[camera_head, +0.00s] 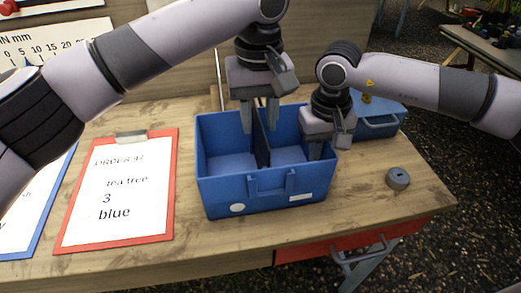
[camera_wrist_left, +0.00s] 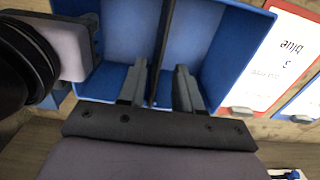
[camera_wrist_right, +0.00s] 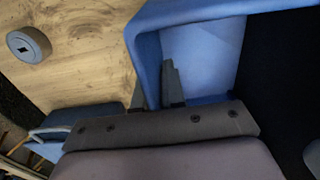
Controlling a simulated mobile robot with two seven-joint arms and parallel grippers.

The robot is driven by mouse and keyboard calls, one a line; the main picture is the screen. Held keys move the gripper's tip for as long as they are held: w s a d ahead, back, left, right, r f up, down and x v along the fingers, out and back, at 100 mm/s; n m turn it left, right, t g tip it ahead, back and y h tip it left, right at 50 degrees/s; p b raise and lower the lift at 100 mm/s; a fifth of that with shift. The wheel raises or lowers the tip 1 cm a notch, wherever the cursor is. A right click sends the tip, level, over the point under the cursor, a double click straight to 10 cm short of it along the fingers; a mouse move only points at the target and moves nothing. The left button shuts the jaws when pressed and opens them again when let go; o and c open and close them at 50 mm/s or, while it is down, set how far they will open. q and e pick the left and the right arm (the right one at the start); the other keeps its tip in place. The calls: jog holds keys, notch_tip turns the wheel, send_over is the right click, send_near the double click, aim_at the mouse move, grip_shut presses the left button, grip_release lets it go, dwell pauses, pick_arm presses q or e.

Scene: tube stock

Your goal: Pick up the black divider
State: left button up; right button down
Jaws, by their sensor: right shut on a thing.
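The black divider (camera_head: 261,142) stands upright across the inside of the blue bin (camera_head: 250,190), parting it into two empty-looking compartments. It also shows as a dark strip in the left wrist view (camera_wrist_left: 163,45). My left gripper (camera_head: 259,122) is open over the bin and points down, with one finger on each side of the divider. In the left wrist view (camera_wrist_left: 160,85) gaps show between the fingers and the divider. My right gripper (camera_head: 322,150) is shut on the bin's right wall, which runs between its fingers in the right wrist view (camera_wrist_right: 153,80).
A red clipboard (camera_head: 68,228) with an order sheet lies left of the bin, beside a blue-edged one. A smaller blue container (camera_head: 380,127) stands behind my right gripper. A grey round piece (camera_head: 398,179) lies to the right. The wooden table's (camera_head: 350,205) front right is clear.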

aim_at(261, 139)
pick_arm(q)
notch_tip(261, 139, down, 5)
jog(key=shift+d+f, duration=0.1)
jog(key=shift+d, duration=0.05)
grip_shut()
notch_tip(261, 139, up, 18)
dwell(0.7)
pick_arm(e)
jog(key=c, duration=1.1)
grip_release()
jog(key=shift+c, duration=0.2)
